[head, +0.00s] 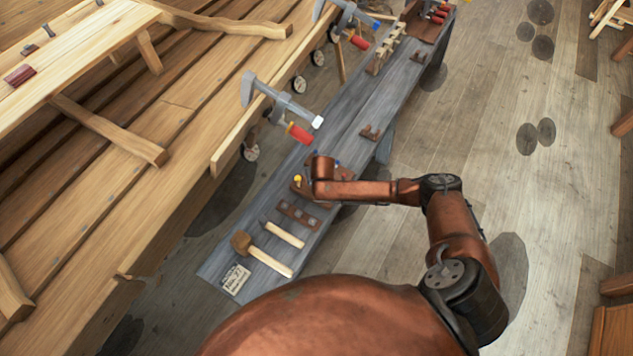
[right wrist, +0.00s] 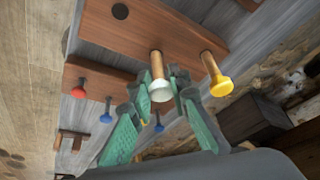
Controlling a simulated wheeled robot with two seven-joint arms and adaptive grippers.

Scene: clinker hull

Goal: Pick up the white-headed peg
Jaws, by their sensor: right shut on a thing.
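The white-headed peg (right wrist: 160,90) shows in the right wrist view, its wooden shaft running to the brown peg block (right wrist: 150,30). My right gripper (right wrist: 161,84) has its green-padded fingers shut on this peg, one on each side, near the head. The shaft's far end still meets the block. In the head view my right wrist hangs over the grey bench and hides the white head and the fingers. My left gripper is in neither view.
A yellow-headed peg (right wrist: 220,86) stands close beside the right finger. A red-headed peg (right wrist: 79,92) and blue-headed pegs (right wrist: 105,117) are nearby. The hull planks are at left; floor is open at right.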

